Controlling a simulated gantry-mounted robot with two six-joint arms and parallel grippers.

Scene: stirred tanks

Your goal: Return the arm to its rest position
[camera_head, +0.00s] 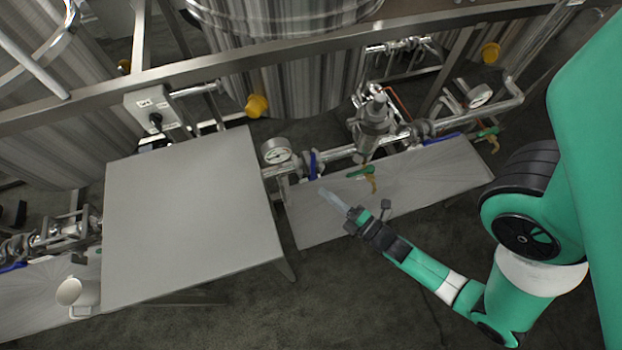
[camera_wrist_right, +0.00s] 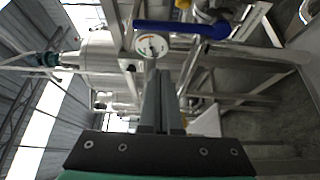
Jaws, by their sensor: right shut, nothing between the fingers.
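My right arm comes in from the right in the head view. Its gripper (camera_head: 334,200) is in the air over the metal shelf below the pipework. In the right wrist view the two fingers of the right gripper (camera_wrist_right: 163,78) lie close together with nothing between them. A pressure gauge (camera_wrist_right: 151,45) and a blue lever handle (camera_wrist_right: 181,29) show beyond the fingertips. My left gripper is not in view.
A grey table (camera_head: 190,222) stands at the left, its top clear. Pipes with a gauge (camera_head: 276,151), a blue handle (camera_head: 314,165) and a green-handled valve (camera_head: 361,172) run behind the metal shelf (camera_head: 310,228). Steel tanks stand behind.

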